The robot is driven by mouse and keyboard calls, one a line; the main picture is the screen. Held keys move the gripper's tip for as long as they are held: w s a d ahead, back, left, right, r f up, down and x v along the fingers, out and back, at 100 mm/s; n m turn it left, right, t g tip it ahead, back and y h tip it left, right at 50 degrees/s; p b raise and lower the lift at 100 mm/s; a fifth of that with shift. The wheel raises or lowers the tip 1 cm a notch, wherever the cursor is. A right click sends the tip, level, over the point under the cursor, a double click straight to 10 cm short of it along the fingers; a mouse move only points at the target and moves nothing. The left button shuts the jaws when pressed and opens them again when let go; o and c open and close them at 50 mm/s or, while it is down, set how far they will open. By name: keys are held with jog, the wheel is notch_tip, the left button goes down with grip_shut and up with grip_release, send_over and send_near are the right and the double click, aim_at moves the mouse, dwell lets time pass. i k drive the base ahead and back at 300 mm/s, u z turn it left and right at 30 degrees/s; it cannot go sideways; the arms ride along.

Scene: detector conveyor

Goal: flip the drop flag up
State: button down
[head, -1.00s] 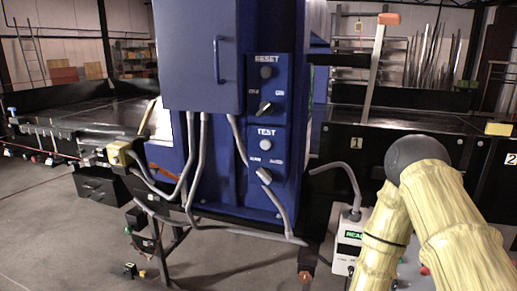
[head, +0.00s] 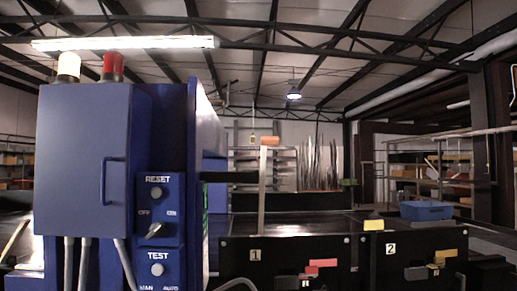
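No part is labelled as the drop flag, and I cannot tell which part it is. A pale upright post with an orange top (head: 269,140) stands at the conveyor (head: 290,229), behind the panel marked 1. Red tabs (head: 322,263) show low on the front of panel 1. A yellow block (head: 373,225) sits on the top edge between panels 1 and 2. Yellow and orange tabs (head: 446,253) show low on panel 2. My gripper and arm are out of view.
A tall blue cabinet (head: 85,160) with RESET and TEST switches (head: 157,230) stands at the left, with a white and a red lamp (head: 113,66) on top. A blue bin (head: 426,210) is at the right. Shelves stand behind. The floor is out of view.

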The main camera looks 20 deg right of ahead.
aim_at(266, 141)
jog(key=z, duration=2.75)
jog(key=i, duration=1.9)
jog(key=u, duration=3.3)
